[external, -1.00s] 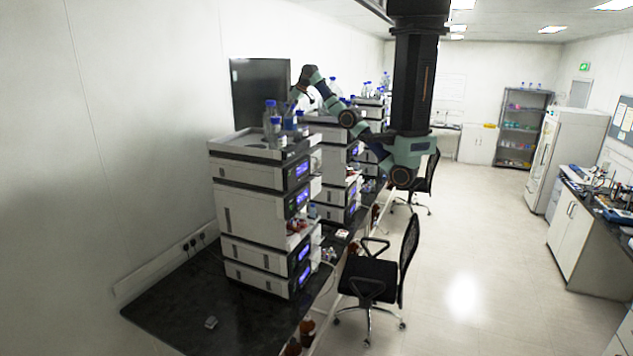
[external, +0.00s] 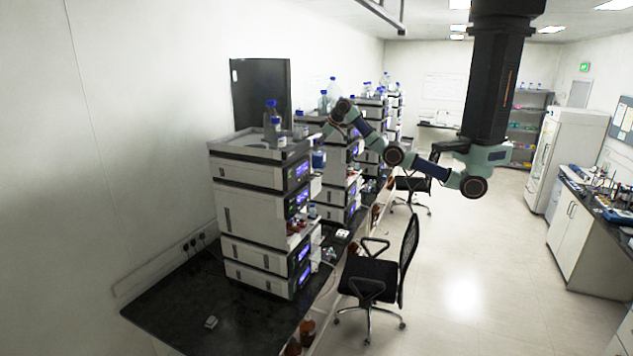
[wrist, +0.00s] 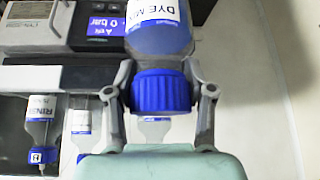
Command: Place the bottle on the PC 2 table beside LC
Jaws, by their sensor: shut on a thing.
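My gripper (wrist: 163,90) is shut on the blue cap of a bottle (wrist: 160,38) with blue liquid and a white label reading "DYE MI…". The label's end is cut off. In the external view the held bottle (external: 318,160) hangs in the air just right of the nearest LC stack (external: 250,200), at the height of its upper modules. My gripper is small there and its fingers are hard to make out. The dark table (external: 190,305) runs under the stacks. I see no sign telling which part is PC 2.
Other bottles (external: 271,125) stand on top of the nearest stack. More stacks (external: 340,165) stand behind it. A black chair (external: 375,275) is close to the table's right edge. The table's front left is clear except for a small object (external: 211,321).

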